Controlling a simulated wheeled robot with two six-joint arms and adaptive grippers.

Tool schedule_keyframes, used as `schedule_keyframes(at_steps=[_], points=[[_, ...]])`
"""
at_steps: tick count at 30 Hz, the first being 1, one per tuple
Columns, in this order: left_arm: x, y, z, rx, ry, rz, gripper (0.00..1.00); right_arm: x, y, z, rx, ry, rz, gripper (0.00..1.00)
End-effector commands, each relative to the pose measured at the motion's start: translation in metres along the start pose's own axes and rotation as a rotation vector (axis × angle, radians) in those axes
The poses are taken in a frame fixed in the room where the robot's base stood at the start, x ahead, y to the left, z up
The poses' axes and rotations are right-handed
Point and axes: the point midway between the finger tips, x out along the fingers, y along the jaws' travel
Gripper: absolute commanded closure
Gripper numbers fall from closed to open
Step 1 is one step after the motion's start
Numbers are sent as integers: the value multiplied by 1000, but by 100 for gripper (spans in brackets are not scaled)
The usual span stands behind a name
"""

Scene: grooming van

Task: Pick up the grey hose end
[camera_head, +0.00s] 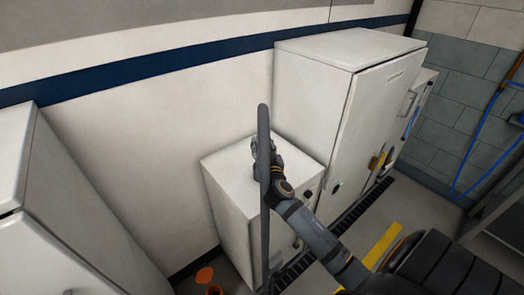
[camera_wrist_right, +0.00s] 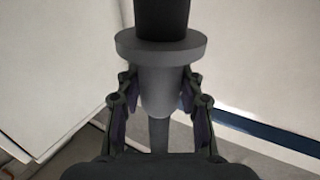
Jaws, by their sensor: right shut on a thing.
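The grey hose end (camera_wrist_right: 160,88) fills the middle of the right wrist view. It has a wide flange, a dark section above it and a thinner grey length below. My right gripper (camera_wrist_right: 160,100) is shut on it, with one finger on each side. In the head view the hose end (camera_head: 265,225) is a long, dark grey, nearly upright tube. There my right gripper (camera_head: 262,152) is partly hidden by the tube, in front of the low white cabinet. The tube's lower end runs to the bottom picture edge. My left gripper is not in view.
A low white cabinet (camera_head: 228,200) stands right behind the tube, with a tall white cabinet (camera_head: 312,80) to its right. Another white cabinet (camera_head: 60,225) is at the left. A dark floor grate (camera_head: 352,215) and a yellow strip (camera_head: 383,245) lie at the right.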

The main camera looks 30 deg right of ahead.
Motion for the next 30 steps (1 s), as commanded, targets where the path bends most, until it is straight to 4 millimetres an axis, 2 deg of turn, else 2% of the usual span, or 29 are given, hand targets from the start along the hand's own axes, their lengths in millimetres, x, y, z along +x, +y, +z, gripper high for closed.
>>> schedule_keyframes(at_steps=[1,9,15,21,30], points=[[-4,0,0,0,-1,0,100,0,0,-16,0,9,-2,100],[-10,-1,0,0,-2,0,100,0,-1,-87,0,10,-3,100],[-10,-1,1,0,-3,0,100,0,-1,-129,-1,7,-2,100],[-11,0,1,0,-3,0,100,0,-1,-144,-2,3,-1,100],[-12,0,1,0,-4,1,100,0,-1,-145,-1,2,-1,100]])
